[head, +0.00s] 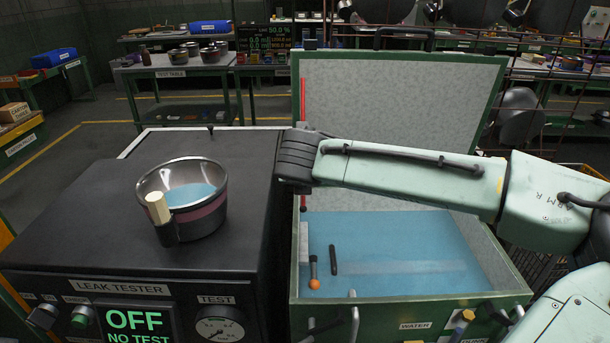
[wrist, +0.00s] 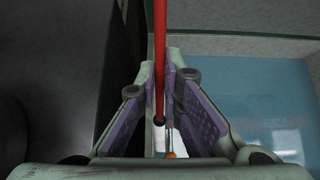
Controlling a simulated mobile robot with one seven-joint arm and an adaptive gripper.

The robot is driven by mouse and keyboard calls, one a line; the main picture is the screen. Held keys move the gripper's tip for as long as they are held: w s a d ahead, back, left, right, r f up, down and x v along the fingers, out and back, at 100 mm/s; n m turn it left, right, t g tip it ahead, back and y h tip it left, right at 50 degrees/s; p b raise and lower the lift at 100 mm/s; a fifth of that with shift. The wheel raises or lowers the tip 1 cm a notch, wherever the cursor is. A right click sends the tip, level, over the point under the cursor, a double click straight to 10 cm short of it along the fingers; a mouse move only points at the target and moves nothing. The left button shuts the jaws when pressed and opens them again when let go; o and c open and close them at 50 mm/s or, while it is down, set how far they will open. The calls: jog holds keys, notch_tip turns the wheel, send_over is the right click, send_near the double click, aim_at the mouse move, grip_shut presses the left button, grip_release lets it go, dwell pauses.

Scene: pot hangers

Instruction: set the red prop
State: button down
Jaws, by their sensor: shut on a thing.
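The red prop (head: 303,95) is a thin red rod. It stands nearly upright at the left side of the water tank's raised grey lid (head: 400,100). My gripper (head: 296,165) is at the tank's left edge and hides the rod's middle; a short red piece shows below it. In the wrist view the red prop (wrist: 160,45) runs between the purple-padded fingers of my gripper (wrist: 162,95), which is shut on it. Whether the rod's ends touch the lid or a seat is unclear.
The green tank (head: 410,310) holds blue water (head: 400,245), with an orange-ended float (head: 314,283) and a dark rod (head: 333,260) inside. A black leak tester (head: 130,270) stands close on the left, bearing a metal pot (head: 205,215). A wire rack (head: 560,100) is at right.

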jog(key=c, duration=1.7)
grip_release()
jog(key=shift+r, duration=0.1)
jog(key=shift+s, duration=0.1)
jog(key=v, duration=1.2)
